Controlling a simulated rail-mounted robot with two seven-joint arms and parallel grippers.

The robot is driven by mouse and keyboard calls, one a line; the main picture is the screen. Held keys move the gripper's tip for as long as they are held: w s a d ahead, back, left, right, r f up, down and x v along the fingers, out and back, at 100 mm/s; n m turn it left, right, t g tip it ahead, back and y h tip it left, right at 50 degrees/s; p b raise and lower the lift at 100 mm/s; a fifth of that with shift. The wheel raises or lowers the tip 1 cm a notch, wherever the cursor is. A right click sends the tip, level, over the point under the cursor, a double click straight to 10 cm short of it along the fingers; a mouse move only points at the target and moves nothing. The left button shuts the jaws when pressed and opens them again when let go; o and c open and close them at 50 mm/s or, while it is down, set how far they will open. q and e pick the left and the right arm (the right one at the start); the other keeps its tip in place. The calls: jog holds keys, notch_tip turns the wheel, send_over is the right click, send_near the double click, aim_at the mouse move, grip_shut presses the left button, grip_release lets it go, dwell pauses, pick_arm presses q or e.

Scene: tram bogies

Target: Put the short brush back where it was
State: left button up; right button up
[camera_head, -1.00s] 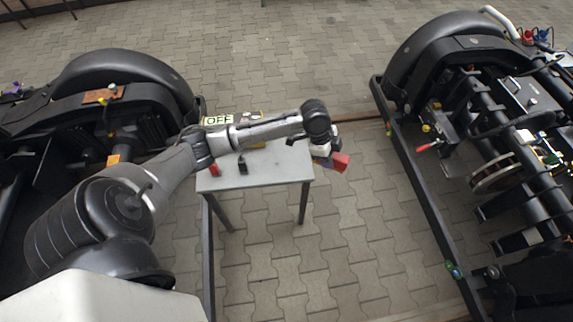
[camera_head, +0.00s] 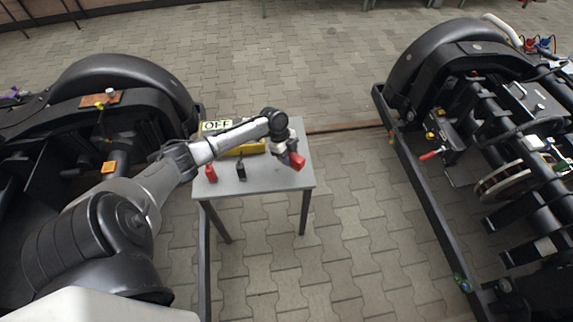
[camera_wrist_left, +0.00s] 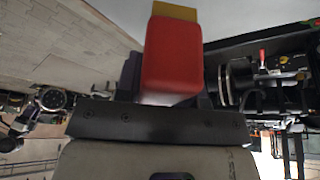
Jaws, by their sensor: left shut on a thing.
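My left gripper (camera_head: 289,155) is shut on a red thing with a yellowish end, which I take to be the short brush (camera_head: 297,161). It is over the right part of the grey table (camera_head: 275,181); I cannot tell its exact height above the top. In the left wrist view the brush (camera_wrist_left: 172,58) stands out from between the jaws (camera_wrist_left: 155,122), red body nearest and yellowish part at the far end. The fingertips are largely hidden behind it. My right gripper is not in view.
On the table stand a small red container (camera_head: 210,174), a small black object (camera_head: 241,170) and a yellow object (camera_head: 248,149) partly behind my arm. An OFF sign (camera_head: 215,126) is at the back left. Dark bogies flank the table, left (camera_head: 125,75) and right (camera_head: 440,50).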

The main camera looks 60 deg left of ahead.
aim_at(287, 168)
pick_arm(q)
jog(key=shift+s+a+f, duration=0.1)
jog(key=shift+a+f, duration=0.3)
jog(key=shift+a, duration=0.3)
notch_tip(287, 168, down, 4)
jog(key=shift+r+b, duration=0.25)
jog(key=shift+b, duration=0.75)
jog(key=shift+f, duration=0.25)
jog(key=o, duration=0.9)
jog(key=shift+f, duration=0.15)
